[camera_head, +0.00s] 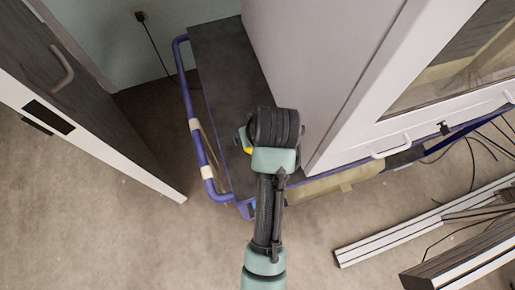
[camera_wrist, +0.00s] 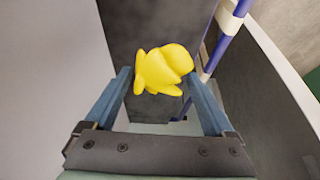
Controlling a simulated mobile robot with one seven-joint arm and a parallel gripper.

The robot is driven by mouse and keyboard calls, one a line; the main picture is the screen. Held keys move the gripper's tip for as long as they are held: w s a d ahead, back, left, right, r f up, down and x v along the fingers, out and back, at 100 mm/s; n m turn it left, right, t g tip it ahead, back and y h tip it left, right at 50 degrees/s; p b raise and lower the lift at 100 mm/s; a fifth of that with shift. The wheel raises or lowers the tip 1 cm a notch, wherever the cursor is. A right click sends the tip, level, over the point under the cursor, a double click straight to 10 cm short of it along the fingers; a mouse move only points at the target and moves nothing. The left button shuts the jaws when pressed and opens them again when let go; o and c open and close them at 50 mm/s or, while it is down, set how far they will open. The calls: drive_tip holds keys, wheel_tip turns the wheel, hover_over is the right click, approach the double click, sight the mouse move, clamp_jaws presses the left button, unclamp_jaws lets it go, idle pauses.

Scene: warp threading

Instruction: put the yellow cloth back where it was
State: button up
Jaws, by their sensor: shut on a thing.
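The yellow cloth (camera_wrist: 163,70) is a bunched, bright lump between the two blue fingertips of my gripper (camera_wrist: 160,77) in the wrist view. My gripper is shut on it, with the fingers set wide by its bulk. Behind the cloth in that view is the dark grey platform of the cart (camera_wrist: 150,30). In the head view only a small yellow edge of the cloth (camera_head: 247,151) shows beside my wrist, which hides the rest. There my gripper is above the narrow dark platform (camera_head: 222,62). I cannot tell the height of the cloth above it.
A large white cabinet (camera_head: 315,60) stands right of the platform strip. A blue tubular rail (camera_head: 187,95) with pale wraps runs along its left. An open door (camera_head: 75,110) is at the left. Metal profiles (camera_head: 430,218) and cables lie at the right. The foreground floor is clear.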

drive_tip(key=f, duration=0.6)
drive_tip(key=f+b, duration=0.1)
drive_tip(key=f, duration=0.3)
drive_tip(key=shift+d, duration=0.3)
drive_tip(key=o, duration=0.9)
drive_tip(key=p+v, duration=0.1)
drive_tip(key=v, duration=1.1)
drive_tip(key=shift+s+a+p, duration=0.1)
drive_tip(key=shift+a+p, duration=0.05)
drive_tip(key=shift+p, duration=0.25)
